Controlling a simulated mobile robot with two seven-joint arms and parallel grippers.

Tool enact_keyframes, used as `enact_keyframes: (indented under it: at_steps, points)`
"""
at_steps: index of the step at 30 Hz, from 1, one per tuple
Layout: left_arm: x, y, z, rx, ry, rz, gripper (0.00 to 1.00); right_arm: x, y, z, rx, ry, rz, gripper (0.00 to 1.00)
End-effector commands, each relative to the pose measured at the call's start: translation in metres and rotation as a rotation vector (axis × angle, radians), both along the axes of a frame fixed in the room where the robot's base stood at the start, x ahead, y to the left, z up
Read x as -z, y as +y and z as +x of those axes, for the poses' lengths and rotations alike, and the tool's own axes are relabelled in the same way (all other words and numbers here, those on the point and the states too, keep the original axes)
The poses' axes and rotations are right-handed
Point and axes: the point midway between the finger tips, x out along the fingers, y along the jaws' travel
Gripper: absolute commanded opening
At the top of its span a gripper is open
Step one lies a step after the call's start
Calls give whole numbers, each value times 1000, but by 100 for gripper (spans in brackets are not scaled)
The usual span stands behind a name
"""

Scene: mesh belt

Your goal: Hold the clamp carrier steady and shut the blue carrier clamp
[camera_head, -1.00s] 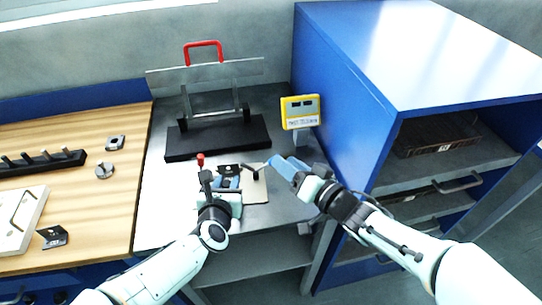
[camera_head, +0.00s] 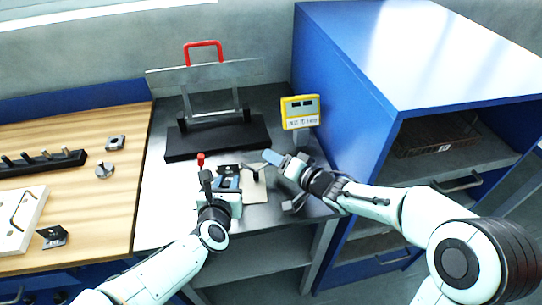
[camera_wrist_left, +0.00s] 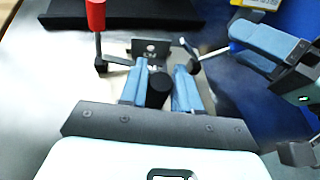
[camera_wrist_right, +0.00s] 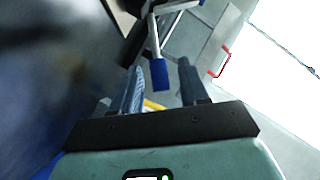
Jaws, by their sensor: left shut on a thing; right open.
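The clamp carrier (camera_head: 255,190) is a small pale plate with dark fittings on the grey bench top. My left gripper (camera_head: 228,182) is shut on its dark round post (camera_wrist_left: 157,90), between the blue fingers. A red-tipped clamp lever (camera_head: 200,160) stands upright at the carrier's left; it also shows in the left wrist view (camera_wrist_left: 96,15). The blue carrier clamp (camera_head: 272,157) has a metal lever slanting up to the right, with a blue grip. In the right wrist view its blue grip (camera_wrist_right: 160,75) appears between the open fingers of my right gripper (camera_head: 286,164). Contact is unclear.
A black-based stand (camera_head: 220,138) with a clear panel and red handle is behind the carrier. A yellow-framed display (camera_head: 300,112) and a blue cabinet (camera_head: 345,90) stand at the right. A wooden table (camera_head: 115,200) with small parts is at the left.

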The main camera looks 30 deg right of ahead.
Motion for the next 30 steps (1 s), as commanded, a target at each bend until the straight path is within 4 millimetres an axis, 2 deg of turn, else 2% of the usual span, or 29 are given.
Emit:
enact_keyframes:
  at_steps: [6, 16, 17, 18, 20, 21, 30]
  points:
    - [0, 0, 0, 0, 0, 0, 0, 5, 6, 21, -1, 0, -2, 44]
    - [0, 0, 0, -1, 0, 0, 0, 6, 6, 24, 0, 0, -1, 44]
    - [0, 0, 0, -1, 0, 0, 0, 6, 6, 24, 0, 0, -1, 38]
    - [0, 0, 0, -1, 0, 0, 0, 6, 6, 24, 0, 0, -1, 25]
    - [0, 0, 0, -1, 0, 0, 0, 6, 6, 24, 0, 0, -1, 5]
    - [0, 0, 0, -1, 0, 0, 0, 6, 6, 24, 0, 0, -1, 0]
    - [0, 0, 0, -1, 0, 0, 0, 1, 10, 26, -1, 21, -68, 0]
